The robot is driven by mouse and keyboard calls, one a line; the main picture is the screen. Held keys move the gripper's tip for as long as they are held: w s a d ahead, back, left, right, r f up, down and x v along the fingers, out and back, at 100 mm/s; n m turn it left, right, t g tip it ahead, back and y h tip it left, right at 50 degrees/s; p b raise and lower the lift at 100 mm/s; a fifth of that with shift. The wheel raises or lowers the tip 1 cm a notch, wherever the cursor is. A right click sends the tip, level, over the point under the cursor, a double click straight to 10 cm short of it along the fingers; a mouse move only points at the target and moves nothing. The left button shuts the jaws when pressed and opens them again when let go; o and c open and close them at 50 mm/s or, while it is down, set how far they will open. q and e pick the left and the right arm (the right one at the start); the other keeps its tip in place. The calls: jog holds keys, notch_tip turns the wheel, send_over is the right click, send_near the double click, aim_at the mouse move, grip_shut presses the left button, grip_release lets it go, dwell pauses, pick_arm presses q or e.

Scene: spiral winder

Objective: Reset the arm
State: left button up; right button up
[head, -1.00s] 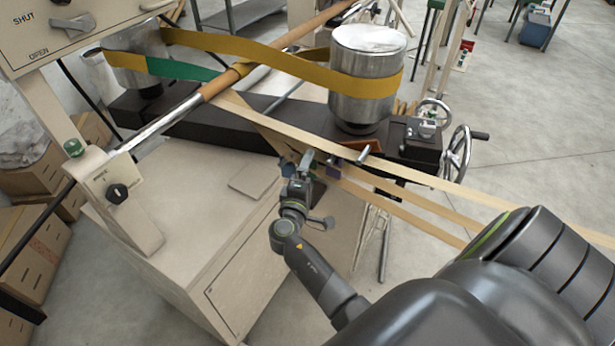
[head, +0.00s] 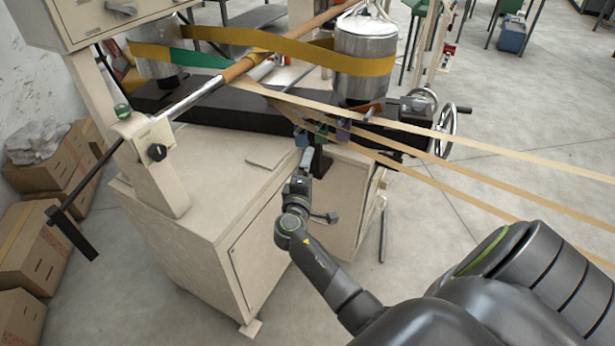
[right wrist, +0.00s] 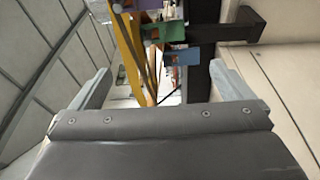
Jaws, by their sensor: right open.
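My right arm (head: 322,270) reaches up from the lower right toward the winder. My right gripper (head: 305,160) is just below a row of small coloured tape guides (head: 342,133) on the winder's front. In the right wrist view, its two pale fingers stand wide apart with nothing held between them (right wrist: 162,88). Beyond them are a green guide block (right wrist: 165,32) and a blue guide block (right wrist: 183,57) on a dark bracket (right wrist: 235,32). The fingers look apart from the blocks. My left gripper is out of view.
Tan tapes (head: 440,160) run from the mandrel to the right, above my right arm. A yellow belt (head: 265,48) loops around two steel drums (head: 375,40). A beige cabinet (head: 200,230) is left of my arm. Cardboard boxes (head: 30,250) stand at left.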

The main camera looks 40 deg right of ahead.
jog(key=s+a+f+g+y, duration=0.1)
jog(key=s+f+g+y, duration=0.15)
jog(key=s+f, duration=0.6)
jog(key=s+a+f+m+g+y+b, duration=0.1)
jog(key=s+f+y, duration=0.2)
jog(key=f, duration=1.1)
jog(key=s+a+f+g+y, duration=0.1)
jog(key=s+f+g+y, duration=0.3)
jog(key=f, duration=0.8)
jog(key=s+a+f+m+g+y, duration=0.1)
jog(key=s+f, duration=0.4)
jog(key=s, duration=0.6)
jog(key=s+a+f+m+g+y+b, duration=0.1)
jog(key=s+f+m, duration=0.3)
jog(key=s, duration=0.7)
jog(key=s+a+f+m+g+y, duration=0.1)
jog(key=s+f, duration=0.5)
jog(key=s, duration=0.6)
jog(key=a+m, duration=0.1)
jog(key=a, duration=0.1)
jog(key=shift+a+f+m+b, duration=0.3)
jog(key=shift+a+m+b, duration=0.05)
jog(key=shift+m, duration=0.05)
